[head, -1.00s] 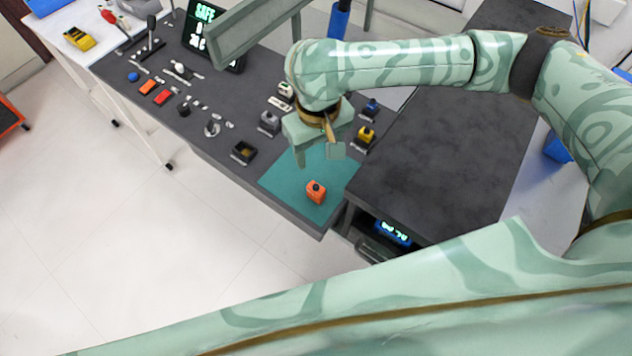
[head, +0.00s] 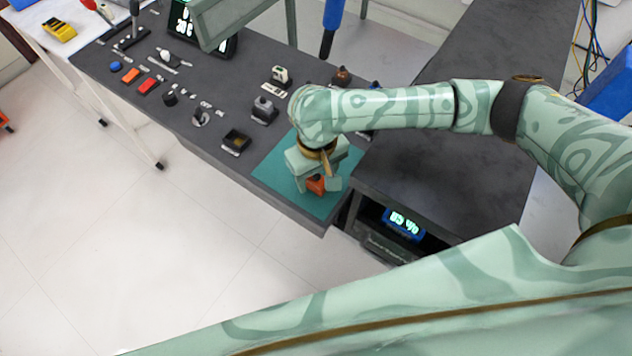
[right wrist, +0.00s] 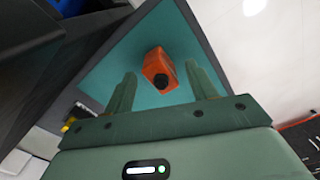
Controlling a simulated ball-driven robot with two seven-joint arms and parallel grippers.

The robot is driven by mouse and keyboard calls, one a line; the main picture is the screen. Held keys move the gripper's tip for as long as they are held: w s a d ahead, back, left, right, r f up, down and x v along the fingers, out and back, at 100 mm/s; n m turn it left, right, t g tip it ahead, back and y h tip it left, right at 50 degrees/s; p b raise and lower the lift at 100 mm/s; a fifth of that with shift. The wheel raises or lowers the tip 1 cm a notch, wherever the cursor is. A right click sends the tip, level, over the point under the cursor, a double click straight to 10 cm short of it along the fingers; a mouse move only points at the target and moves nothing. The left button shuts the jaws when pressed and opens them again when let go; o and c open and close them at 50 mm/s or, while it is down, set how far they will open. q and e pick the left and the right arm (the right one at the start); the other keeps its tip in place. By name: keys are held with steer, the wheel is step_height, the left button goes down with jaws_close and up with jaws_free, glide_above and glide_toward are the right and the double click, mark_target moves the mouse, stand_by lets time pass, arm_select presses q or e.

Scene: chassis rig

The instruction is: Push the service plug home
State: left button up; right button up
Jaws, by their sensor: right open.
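The service plug appears to be the orange block with a black knob (head: 315,187), lying on the teal mat (head: 275,172) at the front corner of the bench. My right gripper (head: 317,181) is directly above it, open, and partly hides it in the head view. In the right wrist view the orange block (right wrist: 155,66) shows between and beyond the two spread fingers, with its black knob towards the camera; no contact shows. A dark square box with a yellowish inside (head: 237,142) sits on the bench left of the mat; I cannot tell whether it is the plug's socket. My left gripper is out of view.
The bench (head: 205,150) carries a grey switch block (head: 264,110), a red button (head: 148,86), an orange button (head: 131,75) and other controls. A raised dark worktop (head: 430,165) stands close right of the mat, with a lit display (head: 404,224) below it. Open floor lies in front.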

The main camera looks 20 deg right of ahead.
steer(key=shift+r, duration=0.15)
steer(key=shift+c, duration=0.9)
jaws_close()
